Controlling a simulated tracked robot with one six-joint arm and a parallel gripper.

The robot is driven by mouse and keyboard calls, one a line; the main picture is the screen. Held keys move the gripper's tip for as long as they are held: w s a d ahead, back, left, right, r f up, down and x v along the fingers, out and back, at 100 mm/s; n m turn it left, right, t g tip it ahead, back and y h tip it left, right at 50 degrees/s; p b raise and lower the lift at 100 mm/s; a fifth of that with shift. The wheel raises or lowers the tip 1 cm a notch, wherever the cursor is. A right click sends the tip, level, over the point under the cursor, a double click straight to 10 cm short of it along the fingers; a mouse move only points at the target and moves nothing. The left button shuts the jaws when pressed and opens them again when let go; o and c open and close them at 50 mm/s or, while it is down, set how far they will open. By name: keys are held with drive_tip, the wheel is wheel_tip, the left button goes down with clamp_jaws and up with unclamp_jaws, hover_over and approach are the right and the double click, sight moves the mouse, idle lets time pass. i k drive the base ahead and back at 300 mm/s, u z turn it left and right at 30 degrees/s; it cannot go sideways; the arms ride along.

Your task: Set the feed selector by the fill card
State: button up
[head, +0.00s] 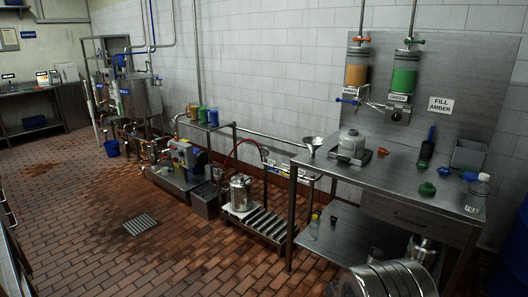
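The white fill card (440,105) on the grey back panel reads "FILL AMBER". Left of it hang two clear cylinders, one with amber contents (357,70) and one with green contents (404,78). The green one has a label reading "GREEN". An orange handle (360,39) tops the amber cylinder and a green handle (413,40) tops the green one. Metal pipework below joins them, with a dark round fitting (396,115) that looks like the feed selector; its setting is too small to read. A blue handle (347,100) sits at the pipework's left. My gripper is not in view.
The steel bench (399,178) below holds a scale with a metal vessel (351,144), a funnel (312,146), a grey bin (468,154), a clear bottle (476,195) and small green parts (427,188). A roller conveyor (262,222) stands left. Tiled floor is open further left.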

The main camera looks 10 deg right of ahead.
sight(395, 117)
drive_tip(key=i, duration=2)
drive_tip(key=z, duration=0.35)
drive_tip(key=i, duration=1.2)
drive_tip(key=z, duration=0.2)
